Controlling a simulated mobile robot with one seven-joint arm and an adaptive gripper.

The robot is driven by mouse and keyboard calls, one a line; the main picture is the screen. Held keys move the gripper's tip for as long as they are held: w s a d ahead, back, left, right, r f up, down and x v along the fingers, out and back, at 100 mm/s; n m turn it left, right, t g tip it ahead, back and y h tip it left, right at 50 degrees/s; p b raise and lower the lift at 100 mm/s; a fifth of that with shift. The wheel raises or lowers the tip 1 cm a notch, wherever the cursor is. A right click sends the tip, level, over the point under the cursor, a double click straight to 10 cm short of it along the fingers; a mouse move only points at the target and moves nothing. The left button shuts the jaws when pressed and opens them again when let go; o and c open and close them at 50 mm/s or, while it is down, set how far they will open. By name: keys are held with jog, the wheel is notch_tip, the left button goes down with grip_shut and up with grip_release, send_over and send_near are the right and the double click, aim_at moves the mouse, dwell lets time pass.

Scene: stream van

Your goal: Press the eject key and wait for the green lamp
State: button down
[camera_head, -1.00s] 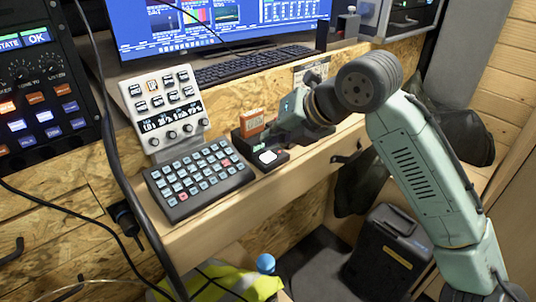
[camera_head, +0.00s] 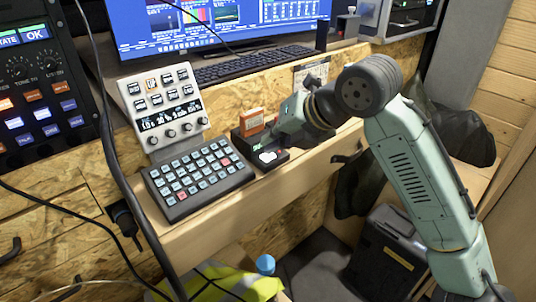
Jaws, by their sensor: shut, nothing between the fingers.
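A small black device (camera_head: 246,155) sits on the wooden ledge, with an orange card (camera_head: 251,122) standing upright in its back. A white key (camera_head: 267,156) is on its front top, with a small red light (camera_head: 280,152) beside it. A small green-lit patch (camera_head: 258,146) shows on the device behind the key. I cannot read any labels or tell which part is the lamp. My gripper (camera_head: 274,131) is shut and empty, just right of the card and above the back right of the device. Its tips partly hide the device, and I cannot tell whether they touch it.
A keypad (camera_head: 199,177) stands left of the device, with a tilted control panel (camera_head: 165,109) behind it. A black keyboard (camera_head: 252,64) and a monitor (camera_head: 220,22) are farther back. A black cable (camera_head: 113,165) hangs at the left. The ledge right of the device is clear.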

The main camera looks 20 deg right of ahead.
jog(key=shift+s+a+f+b, duration=0.15)
jog(key=shift+f+b, duration=0.25)
jog(key=shift+f, duration=0.3)
dwell(0.6)
jog(key=shift+r, duration=0.1)
jog(key=shift+w+a+r+p, duration=0.15)
jog(key=shift+w+r+p, duration=0.1)
jog(key=shift+r+p, duration=0.35)
jog(key=shift+r, duration=0.1)
jog(key=shift+w+r+p, duration=0.1)
jog(key=shift+r+p, duration=0.2)
jog(key=shift+r, duration=0.15)
notch_tip(320, 180, up, 4)
jog(key=p, duration=0.3)
jog(key=shift+r, duration=0.15)
jog(key=shift+d, duration=0.2)
